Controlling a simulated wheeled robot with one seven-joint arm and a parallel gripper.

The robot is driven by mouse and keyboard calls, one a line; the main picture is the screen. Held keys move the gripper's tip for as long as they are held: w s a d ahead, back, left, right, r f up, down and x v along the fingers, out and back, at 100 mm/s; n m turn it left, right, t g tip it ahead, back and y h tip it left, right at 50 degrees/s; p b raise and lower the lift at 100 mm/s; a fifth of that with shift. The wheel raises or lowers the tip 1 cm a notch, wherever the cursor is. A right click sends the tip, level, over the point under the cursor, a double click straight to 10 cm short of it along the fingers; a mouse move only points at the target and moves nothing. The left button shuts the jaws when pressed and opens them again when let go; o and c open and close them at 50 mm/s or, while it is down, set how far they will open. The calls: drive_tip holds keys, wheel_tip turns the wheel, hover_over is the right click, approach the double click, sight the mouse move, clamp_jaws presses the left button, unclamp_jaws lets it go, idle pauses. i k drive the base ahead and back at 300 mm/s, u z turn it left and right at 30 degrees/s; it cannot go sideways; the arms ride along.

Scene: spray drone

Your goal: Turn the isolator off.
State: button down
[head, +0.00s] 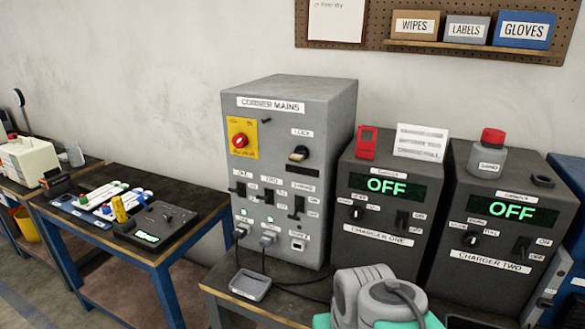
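The isolator is a red rotary knob (239,141) on a yellow plate at the upper left of the grey cabinet labelled CORNER MAINS (262,90). The print on the plate is too small to read, and I cannot tell the knob's setting. To the right of the isolator is a black lock (298,154) under a LOCK label. Lower on the cabinet are several black switches, among them one at the right (297,206). Small green lights (243,212) glow beneath the left switches. My gripper is not in view, and nothing covers the isolator.
CHARGER ONE (362,258) and CHARGER TWO (470,273) stand right of the cabinet, both displays reading OFF. A small grey tray (250,284) and cables lie before the cabinet. A blue-framed table (150,237) with tools stands left. The space before the isolator looks clear.

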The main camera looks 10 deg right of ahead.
sight(240, 140)
drive_tip(key=u, duration=0.05)
drive_tip(key=k, duration=0.65)
drive_tip(key=u, duration=0.9)
drive_tip(key=i, duration=0.95)
drive_tip(key=u, duration=0.3)
